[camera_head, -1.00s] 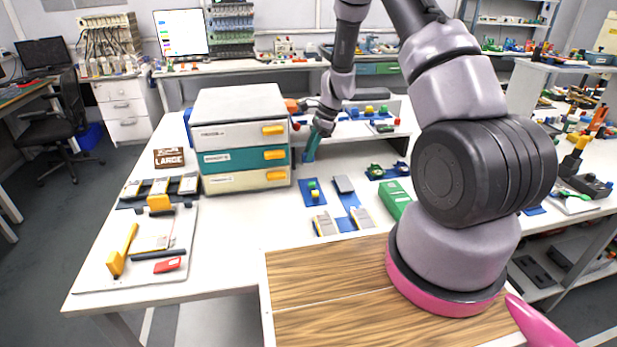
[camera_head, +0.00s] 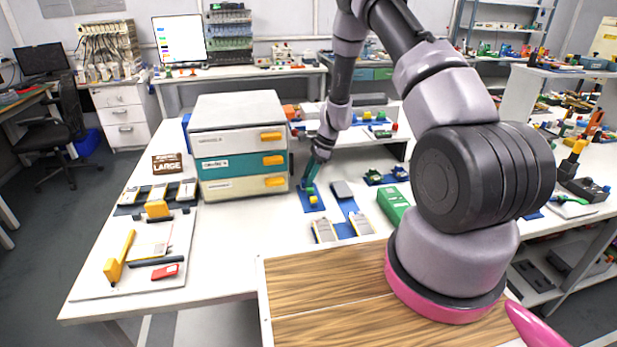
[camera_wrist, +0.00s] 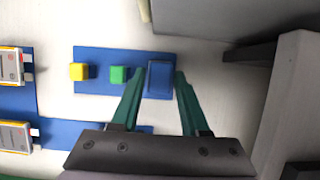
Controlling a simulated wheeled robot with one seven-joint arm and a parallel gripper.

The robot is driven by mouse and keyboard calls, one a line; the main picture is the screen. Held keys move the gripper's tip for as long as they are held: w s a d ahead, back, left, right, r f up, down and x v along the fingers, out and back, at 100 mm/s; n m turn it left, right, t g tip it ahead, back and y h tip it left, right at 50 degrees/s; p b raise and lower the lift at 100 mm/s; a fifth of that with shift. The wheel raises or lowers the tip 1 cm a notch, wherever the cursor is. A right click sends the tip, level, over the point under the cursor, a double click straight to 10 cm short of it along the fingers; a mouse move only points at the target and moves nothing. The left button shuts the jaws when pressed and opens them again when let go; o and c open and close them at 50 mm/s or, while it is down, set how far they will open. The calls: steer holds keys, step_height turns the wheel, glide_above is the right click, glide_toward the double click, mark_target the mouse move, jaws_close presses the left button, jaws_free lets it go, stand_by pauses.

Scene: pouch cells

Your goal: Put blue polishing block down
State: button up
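The blue polishing block (camera_wrist: 160,79) is between the two green fingertips of my gripper (camera_wrist: 159,84) in the wrist view. The fingers look shut on its sides. The block is over the right end of a blue mat (camera_wrist: 102,57); whether it touches the mat is unclear. A green block (camera_wrist: 119,74) and a yellow block (camera_wrist: 79,71) are in line to its left on the mat. In the head view my gripper (camera_head: 309,186) is low over the back of the mat (camera_head: 314,205), and the blue block cannot be made out there.
A drawer cabinet (camera_head: 238,143) stands close to the left of my gripper. Pouch cells (camera_head: 324,230) lie on a second blue mat (camera_head: 346,229) nearer the front. A green box (camera_head: 393,205) lies to the right. A white tray (camera_head: 100,287) with tools is at the left.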

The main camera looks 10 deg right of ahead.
steer(key=shift+o, duration=0.5)
steer(key=shift+r, duration=0.1)
